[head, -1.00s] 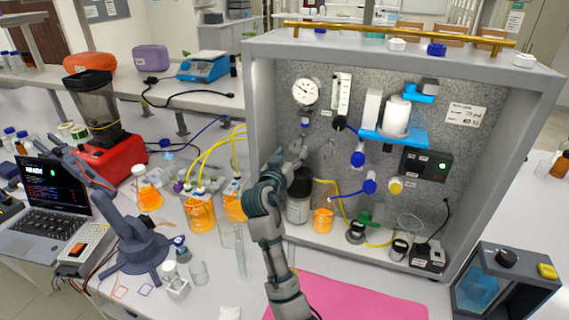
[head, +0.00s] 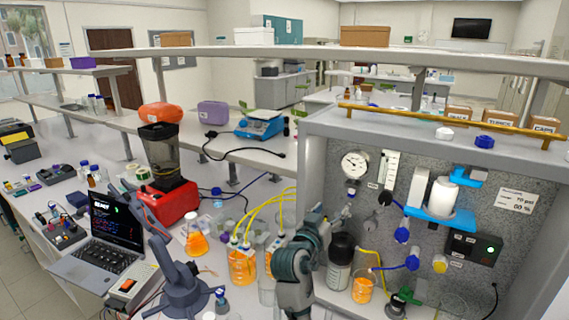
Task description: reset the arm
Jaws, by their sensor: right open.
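My right arm rises from the bottom middle of the head view. Its gripper (head: 341,214) is open, small in the picture and partly hidden by its own wrist. It is in front of the left part of the rig's speckled back panel (head: 389,172), below the round gauge (head: 354,163). I cannot tell whether it touches a fitting there. A small blue-grey tabletop arm (head: 180,268) stands on the bench at the lower left, bent up toward the laptop (head: 112,240). My left gripper is not in view.
Flasks of orange liquid with yellow tubes, one a bottle (head: 242,266), stand left of my right arm. A dark-capped bottle (head: 340,262) and an orange beaker (head: 362,287) stand just right of it. A red blender (head: 174,201) is behind the tabletop arm.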

